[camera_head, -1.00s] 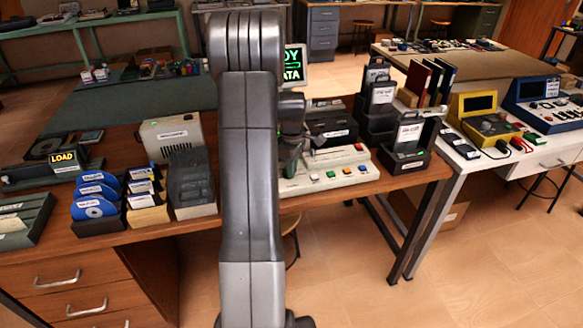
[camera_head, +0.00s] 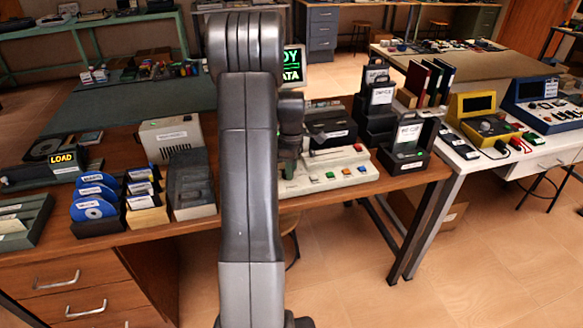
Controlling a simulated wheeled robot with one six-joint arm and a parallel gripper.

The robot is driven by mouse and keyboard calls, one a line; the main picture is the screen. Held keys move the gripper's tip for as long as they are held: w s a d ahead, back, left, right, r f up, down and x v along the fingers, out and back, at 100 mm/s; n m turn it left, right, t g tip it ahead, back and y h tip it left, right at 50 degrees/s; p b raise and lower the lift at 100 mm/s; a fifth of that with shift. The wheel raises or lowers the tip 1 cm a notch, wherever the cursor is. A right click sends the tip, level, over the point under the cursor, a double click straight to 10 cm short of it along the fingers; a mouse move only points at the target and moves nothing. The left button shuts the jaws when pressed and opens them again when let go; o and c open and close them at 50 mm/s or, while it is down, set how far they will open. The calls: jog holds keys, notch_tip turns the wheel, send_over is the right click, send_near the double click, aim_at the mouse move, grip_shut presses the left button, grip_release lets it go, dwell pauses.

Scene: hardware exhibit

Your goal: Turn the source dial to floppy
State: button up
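A beige control panel (camera_head: 335,174) with several coloured buttons sits on the brown desk, right of my arm. I cannot make out the source dial or its "floppy" mark; the arm and wrist cover the panel's left part. My gripper (camera_head: 288,166) points down at the left end of this panel, largely hidden by my arm. Whether its fingers are open or shut, or touch anything, cannot be seen. A screen (camera_head: 295,65) behind the arm shows partly covered green text ending in "DATA".
Blue disks in holders (camera_head: 95,200), a grey tray (camera_head: 190,185) and a beige box (camera_head: 170,137) stand left of my arm. Black stands with labelled cartridges (camera_head: 407,150) stand right of the panel. A yellow device (camera_head: 480,115) sits on the white table.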

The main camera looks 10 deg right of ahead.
notch_tip(320, 180, up, 14)
dwell(0.7)
jog(key=shift+f, duration=0.15)
notch_tip(320, 180, down, 14)
jog(key=shift+r, duration=0.1)
dwell(0.5)
jog(key=shift+r, duration=0.1)
